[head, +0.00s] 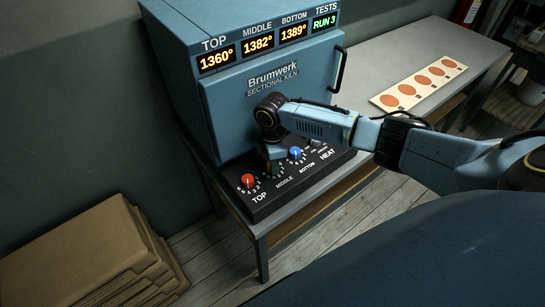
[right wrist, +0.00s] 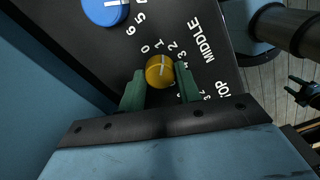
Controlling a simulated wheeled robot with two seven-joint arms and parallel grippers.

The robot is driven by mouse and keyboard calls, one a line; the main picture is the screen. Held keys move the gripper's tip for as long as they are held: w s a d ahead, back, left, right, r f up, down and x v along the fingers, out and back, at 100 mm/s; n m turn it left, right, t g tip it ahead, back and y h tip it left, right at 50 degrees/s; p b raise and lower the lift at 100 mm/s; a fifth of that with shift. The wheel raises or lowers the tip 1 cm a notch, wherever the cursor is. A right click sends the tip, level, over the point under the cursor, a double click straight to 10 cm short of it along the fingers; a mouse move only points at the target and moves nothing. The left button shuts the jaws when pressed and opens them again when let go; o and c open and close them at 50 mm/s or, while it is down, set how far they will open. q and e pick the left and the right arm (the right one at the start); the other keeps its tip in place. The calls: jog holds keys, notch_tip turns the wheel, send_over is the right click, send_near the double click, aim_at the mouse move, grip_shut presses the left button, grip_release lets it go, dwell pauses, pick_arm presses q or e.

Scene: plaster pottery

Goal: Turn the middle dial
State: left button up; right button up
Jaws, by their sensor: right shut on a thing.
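The middle dial (right wrist: 160,72) is a yellow knob on the kiln's black control panel, in the right wrist view. In the head view the right gripper (head: 274,164) comes down on the panel between the red top dial (head: 248,181) and the blue bottom dial (head: 295,153), and hides the middle dial. The blue dial (right wrist: 105,10) also shows in the right wrist view.
The blue kiln (head: 222,100) stands behind the panel, with displays reading TOP 1360°, MIDDLE 1382°, BOTTOM 1389° and RUN 3. A cream board with orange discs (head: 419,79) lies on the bench at right. Stacked brown boards (head: 90,250) are at lower left.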

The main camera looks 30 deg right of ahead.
jog(key=shift+a+r+n, duration=0.1)
jog(key=shift+n, duration=1)
jog(key=o, duration=1)
jog(key=shift+c, duration=0.2)
notch_tip(320, 180, up, 13)
jog(key=shift+r+p, duration=0.2)
jog(key=shift+p, duration=0.1)
jog(key=shift+f, duration=0.1)
